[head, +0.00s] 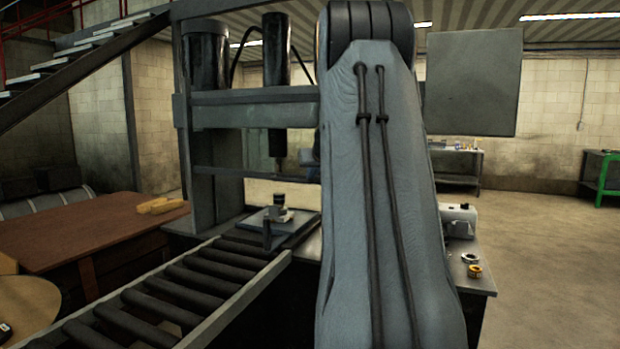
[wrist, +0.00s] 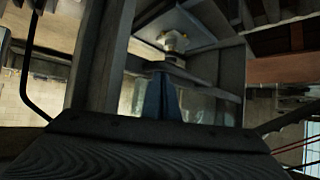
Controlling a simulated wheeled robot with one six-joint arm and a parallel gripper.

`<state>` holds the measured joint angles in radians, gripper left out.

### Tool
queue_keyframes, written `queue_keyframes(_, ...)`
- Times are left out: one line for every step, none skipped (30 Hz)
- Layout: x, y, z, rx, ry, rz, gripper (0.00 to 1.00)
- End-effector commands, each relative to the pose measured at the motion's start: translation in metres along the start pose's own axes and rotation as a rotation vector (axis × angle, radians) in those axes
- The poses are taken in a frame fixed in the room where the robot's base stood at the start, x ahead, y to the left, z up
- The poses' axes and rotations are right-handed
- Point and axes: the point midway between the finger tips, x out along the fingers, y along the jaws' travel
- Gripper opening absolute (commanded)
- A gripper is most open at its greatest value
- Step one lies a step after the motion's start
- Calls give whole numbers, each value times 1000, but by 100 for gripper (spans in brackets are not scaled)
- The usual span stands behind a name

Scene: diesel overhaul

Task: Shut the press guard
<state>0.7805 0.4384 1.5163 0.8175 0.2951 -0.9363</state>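The press (head: 255,110) stands at centre left in the head view, with a dark vertical ram above its bed. A flat grey panel (head: 473,82) hangs upright to the right of my arm; it looks like the press guard swung out, but my arm hides any hinge. A small pale and dark part (head: 280,208) sits on the press bed plate; it also shows in the wrist view (wrist: 173,42). My gripper (wrist: 161,78) shows as narrow blue fingers close together, with nothing seen between them. The press frame is behind them. In the head view my arm hides most of the gripper.
A roller conveyor (head: 185,288) runs from the press bed toward the front left. A brown table (head: 80,232) stands at left. A grey box (head: 458,218) and two small rolls (head: 474,271) lie on the bench right of my arm.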

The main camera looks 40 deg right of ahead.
Motion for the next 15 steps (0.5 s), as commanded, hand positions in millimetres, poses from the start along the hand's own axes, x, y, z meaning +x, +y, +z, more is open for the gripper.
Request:
queue_keyframes(9,-1,12,1,-3,0,0)
queue_keyframes(11,-1,15,1,-2,0,0)
queue_keyframes(13,0,19,1,-2,0,0)
queue_keyframes(15,0,22,1,-2,0,0)
queue_keyframes(17,0,25,1,-2,0,0)
queue_keyframes(20,0,29,1,-2,0,0)
queue_keyframes(22,0,33,1,-3,0,0)
queue_keyframes(24,-1,36,1,-3,0,0)
queue_keyframes(27,-1,40,1,-3,-1,0)
queue_keyframes(29,-1,43,0,-3,-1,0)
queue_keyframes(31,-1,46,0,-3,-1,0)
queue_keyframes(33,-1,50,0,-2,-1,0)
queue_keyframes(35,-1,53,0,-2,0,0)
queue_keyframes(38,-1,56,0,-2,0,0)
queue_keyframes(40,-1,60,0,-2,0,0)
